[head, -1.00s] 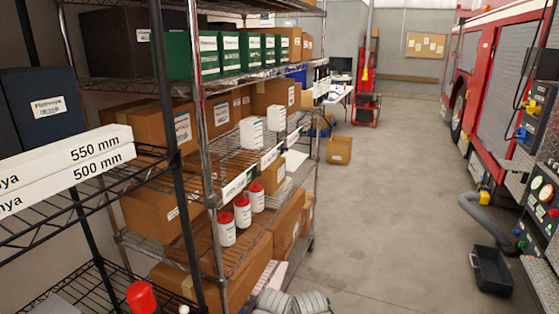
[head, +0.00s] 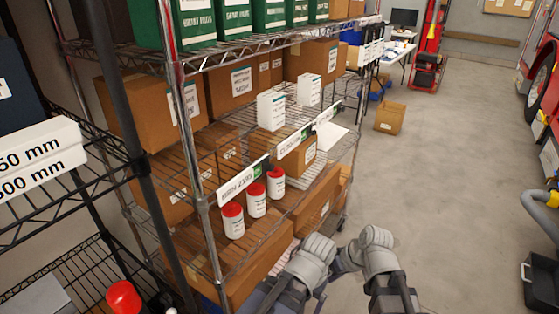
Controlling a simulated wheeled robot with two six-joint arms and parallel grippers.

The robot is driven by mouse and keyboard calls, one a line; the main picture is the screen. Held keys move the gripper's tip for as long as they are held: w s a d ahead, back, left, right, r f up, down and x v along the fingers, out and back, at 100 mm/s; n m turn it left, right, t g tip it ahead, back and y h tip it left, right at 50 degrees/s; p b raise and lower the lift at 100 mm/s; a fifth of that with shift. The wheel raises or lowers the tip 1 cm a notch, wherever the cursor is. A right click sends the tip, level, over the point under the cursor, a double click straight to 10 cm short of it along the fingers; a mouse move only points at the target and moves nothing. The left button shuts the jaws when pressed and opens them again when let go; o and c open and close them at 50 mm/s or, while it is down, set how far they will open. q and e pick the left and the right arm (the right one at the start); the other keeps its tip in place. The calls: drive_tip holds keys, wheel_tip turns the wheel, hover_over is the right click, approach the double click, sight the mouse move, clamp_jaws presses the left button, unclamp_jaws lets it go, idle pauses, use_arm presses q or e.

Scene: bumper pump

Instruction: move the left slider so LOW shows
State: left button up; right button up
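The left slider and any LOW marking are not in view. Only a narrow strip of the red fire truck (head: 541,62) shows at the right edge, with a yellow hose fitting (head: 553,199) below it. The gauge panel is outside the picture. Grey rounded links of my two arms show at the bottom centre, in front of the shelf and the floor. No gripper fingers can be made out on either arm.
A wire shelf rack (head: 190,215) with cardboard boxes (head: 232,85) and several red-lidded white jars (head: 256,201) fills the left. A black open bin (head: 541,281) stands on the floor at right. The concrete floor (head: 450,170) between is clear; a small carton (head: 389,118) stands further back.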

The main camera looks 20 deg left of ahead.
use_arm(q)
drive_tip(key=shift+o, duration=0.2)
drive_tip(key=shift+s+a+r+p, duration=0.1)
drive_tip(key=shift+r+p, duration=0.3)
drive_tip(key=shift+r, duration=0.25)
use_arm(e)
drive_tip(key=w+a+r+n+t+y, duration=0.1)
drive_tip(key=w+a+r+n+y, duration=0.2)
drive_tip(key=w+a+r+y, duration=0.35)
drive_tip(key=n+t+y+p, duration=0.1)
drive_tip(key=n+t+y, duration=0.3)
drive_tip(key=t+y, duration=0.15)
approach(273, 168)
use_arm(q)
drive_tip(key=shift+r, duration=0.55)
use_arm(e)
drive_tip(key=shift+g, duration=0.45)
drive_tip(key=shift+x, duration=4.45)
drive_tip(key=shift+w+r, duration=0.15)
drive_tip(key=shift+w, duration=0.05)
clamp_jaws()
